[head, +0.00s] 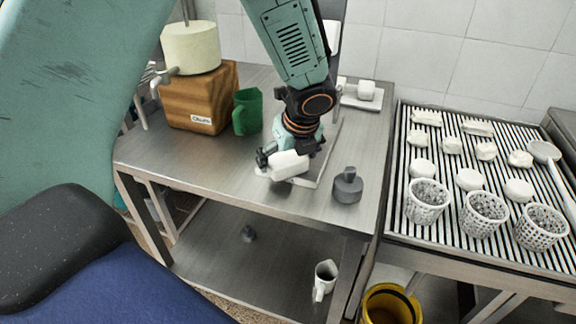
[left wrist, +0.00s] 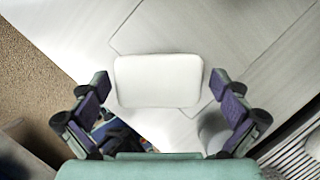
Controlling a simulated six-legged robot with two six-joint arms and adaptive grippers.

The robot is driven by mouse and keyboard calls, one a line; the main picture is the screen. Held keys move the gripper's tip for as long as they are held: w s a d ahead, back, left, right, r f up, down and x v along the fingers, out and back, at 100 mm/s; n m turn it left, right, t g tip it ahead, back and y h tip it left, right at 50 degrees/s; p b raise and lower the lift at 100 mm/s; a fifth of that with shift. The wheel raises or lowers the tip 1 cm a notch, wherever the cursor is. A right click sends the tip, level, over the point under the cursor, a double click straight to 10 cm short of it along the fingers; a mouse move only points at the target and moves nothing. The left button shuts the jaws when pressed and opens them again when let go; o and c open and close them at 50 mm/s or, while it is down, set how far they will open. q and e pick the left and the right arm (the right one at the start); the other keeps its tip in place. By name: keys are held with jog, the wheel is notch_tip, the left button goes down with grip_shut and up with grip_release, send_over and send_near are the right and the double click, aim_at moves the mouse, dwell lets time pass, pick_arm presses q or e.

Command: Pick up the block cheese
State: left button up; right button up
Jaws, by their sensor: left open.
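The block cheese, a white rounded block (head: 288,164), lies on a pale flat plate (head: 312,184) on the steel table. My left gripper (head: 284,155) is open just over the block and partly hides it in the head view. In the left wrist view the block (left wrist: 158,80) lies across the gap between the two spread fingers of the left gripper (left wrist: 160,88). There is a gap at each side of the block. I cannot tell how far the fingertips are above the plate. My right gripper is not in view.
A grey weight (head: 347,186) stands right of the plate. A green jug (head: 247,112) and a wooden box (head: 199,98) stand at the back left. Another white block (head: 366,90) lies at the back. A ribbed draining table (head: 455,239) with perforated baskets is at the right.

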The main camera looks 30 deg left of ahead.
pick_arm(q)
jog(key=shift+c, duration=0.2)
jog(key=shift+s+a, duration=0.1)
jog(key=shift+a, duration=0.05)
jog(key=c, duration=1.3)
